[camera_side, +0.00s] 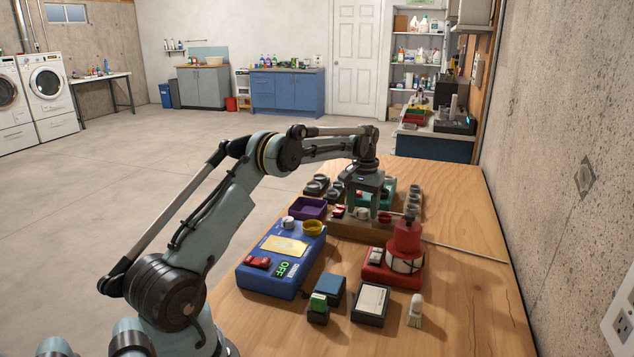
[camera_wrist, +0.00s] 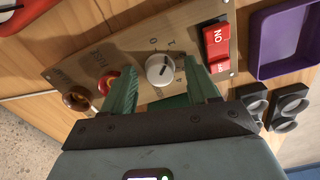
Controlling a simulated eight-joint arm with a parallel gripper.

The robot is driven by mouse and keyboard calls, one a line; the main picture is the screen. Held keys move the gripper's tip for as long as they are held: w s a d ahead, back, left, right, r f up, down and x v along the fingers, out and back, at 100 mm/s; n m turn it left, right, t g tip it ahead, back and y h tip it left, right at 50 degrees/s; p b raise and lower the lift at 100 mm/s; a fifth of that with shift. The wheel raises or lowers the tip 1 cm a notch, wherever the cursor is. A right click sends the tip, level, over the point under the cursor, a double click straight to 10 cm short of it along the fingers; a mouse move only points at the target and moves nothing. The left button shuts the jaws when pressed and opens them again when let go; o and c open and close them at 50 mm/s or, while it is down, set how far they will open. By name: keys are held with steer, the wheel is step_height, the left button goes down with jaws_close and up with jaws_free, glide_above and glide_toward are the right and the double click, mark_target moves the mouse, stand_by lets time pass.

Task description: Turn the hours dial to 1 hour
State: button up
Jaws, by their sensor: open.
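The white round dial (camera_wrist: 160,69) sits on a tan panel (camera_wrist: 80,70) with small markings around it; a 0 and a 1 seem to stand by its far edge. It has a dark pointer line, but which mark it points at is too small to tell. My gripper (camera_wrist: 158,66) is open, with one green finger on each side of the dial; I cannot tell whether they touch it. In the side view my gripper (camera_side: 364,207) points down over the brown panel box (camera_side: 345,227), and the dial (camera_side: 362,213) shows between its fingers.
A red ON/OFF rocker switch (camera_wrist: 217,48) is close to the right finger. A purple tray (camera_wrist: 285,40) stands beside the panel. In the side view a blue box (camera_side: 272,270) and a red beacon (camera_side: 405,240) stand nearer.

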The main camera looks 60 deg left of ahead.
mark_target(363, 210)
step_height(363, 210, up, 12)
stand_by(0.6)
stand_by(0.4)
